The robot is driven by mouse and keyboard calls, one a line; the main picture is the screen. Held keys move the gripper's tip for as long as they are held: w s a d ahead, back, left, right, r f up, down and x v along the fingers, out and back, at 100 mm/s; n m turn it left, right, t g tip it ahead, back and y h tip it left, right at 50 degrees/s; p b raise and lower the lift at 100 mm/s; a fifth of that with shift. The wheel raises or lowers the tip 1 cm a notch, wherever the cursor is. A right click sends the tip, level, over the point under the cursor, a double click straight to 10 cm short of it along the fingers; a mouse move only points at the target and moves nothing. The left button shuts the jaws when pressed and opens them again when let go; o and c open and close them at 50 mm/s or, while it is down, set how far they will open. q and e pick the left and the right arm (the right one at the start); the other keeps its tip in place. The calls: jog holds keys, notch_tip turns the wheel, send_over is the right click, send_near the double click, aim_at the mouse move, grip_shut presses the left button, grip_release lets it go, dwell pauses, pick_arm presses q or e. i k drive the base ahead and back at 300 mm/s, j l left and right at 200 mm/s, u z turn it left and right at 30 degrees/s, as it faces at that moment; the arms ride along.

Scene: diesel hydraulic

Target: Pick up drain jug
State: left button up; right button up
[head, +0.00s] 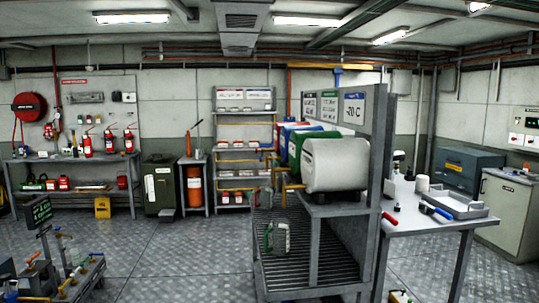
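A jug-like vessel, grey with a green handle (277,238), stands on the slatted drip grate (285,270) of the drum rack, at the middle of the head view. It looks like the drain jug. A second, similar small vessel (265,197) sits farther back on the same grate, partly hidden by the rack. A white drum (337,165) lies on the rack above them, with green, blue and red drums behind it. Neither of my grippers shows in this view.
A metal table (410,210) with tools and a tray stands right of the rack. A low bench with valves (70,275) is at the lower left. Open checker-plate floor (180,255) lies between that bench and the rack. Shelves and a workbench line the back wall.

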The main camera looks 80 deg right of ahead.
aim_at(199, 150)
jog(key=z, duration=2.1)
jog(key=i+j+u, duration=0.2)
jog(key=i+u, duration=0.15)
jog(key=i, duration=0.45)
jog(key=i+u, duration=0.35)
jog(key=i, duration=0.4)
jog(key=i+l+z, duration=0.2)
jog(key=i, duration=0.45)
jog(key=i+z, duration=0.15)
jog(key=i, duration=0.5)
jog(key=i+z, duration=0.2)
jog(key=i, duration=0.45)
jog(key=i+j+z, duration=0.15)
jog(key=i, duration=0.5)
jog(key=i+j+z, duration=0.2)
jog(key=i, duration=0.45)
